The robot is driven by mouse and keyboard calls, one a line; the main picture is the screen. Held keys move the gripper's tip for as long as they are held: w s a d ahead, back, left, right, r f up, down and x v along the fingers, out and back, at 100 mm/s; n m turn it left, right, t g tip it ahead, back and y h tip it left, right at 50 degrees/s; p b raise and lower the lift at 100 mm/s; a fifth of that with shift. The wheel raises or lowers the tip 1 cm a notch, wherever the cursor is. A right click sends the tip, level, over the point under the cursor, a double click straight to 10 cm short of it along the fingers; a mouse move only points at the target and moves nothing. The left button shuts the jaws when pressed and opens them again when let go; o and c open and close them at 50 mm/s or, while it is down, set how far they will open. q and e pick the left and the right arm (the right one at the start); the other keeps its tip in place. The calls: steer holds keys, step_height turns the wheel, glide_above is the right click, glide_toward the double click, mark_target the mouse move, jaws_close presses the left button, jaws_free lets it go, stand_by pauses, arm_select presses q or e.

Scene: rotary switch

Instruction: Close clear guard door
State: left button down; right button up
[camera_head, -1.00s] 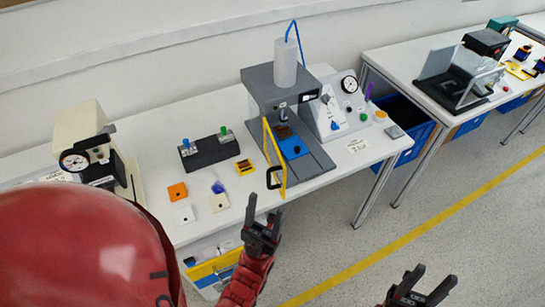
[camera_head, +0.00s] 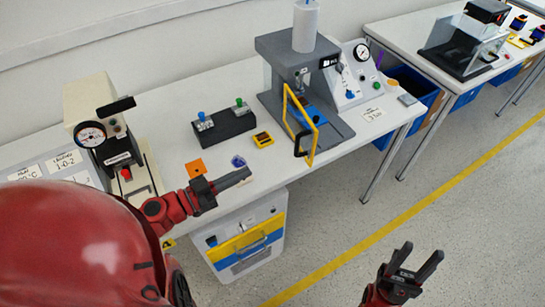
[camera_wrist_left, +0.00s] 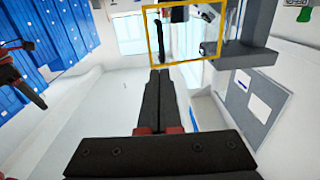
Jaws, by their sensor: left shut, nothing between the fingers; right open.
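The clear guard door (camera_head: 315,142) has a yellow frame and stands swung open at the front of the grey press (camera_head: 279,43). Its black handle (camera_head: 301,144) faces the front edge of the table. My left gripper (camera_head: 249,173) is shut and empty, left of the door and apart from it, over the front of the table. In the left wrist view, the shut fingers (camera_wrist_left: 159,74) point toward the yellow door frame (camera_wrist_left: 149,42), with the dark handle (camera_wrist_left: 158,40) just beyond their tips. My right gripper (camera_head: 422,250) is open and empty, low over the floor at the right.
A control panel (camera_head: 346,75) with a gauge stands right of the press. A black block (camera_head: 223,128) with two knobs, a yellow part (camera_head: 263,139) and an orange tile (camera_head: 195,168) lie left of it. A beige gauge machine (camera_head: 101,112) stands at the left.

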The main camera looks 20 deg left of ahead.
arm_select(q)
steer(key=p+x, duration=0.1)
steer(key=x, duration=1.3)
steer(key=shift+f, duration=0.2)
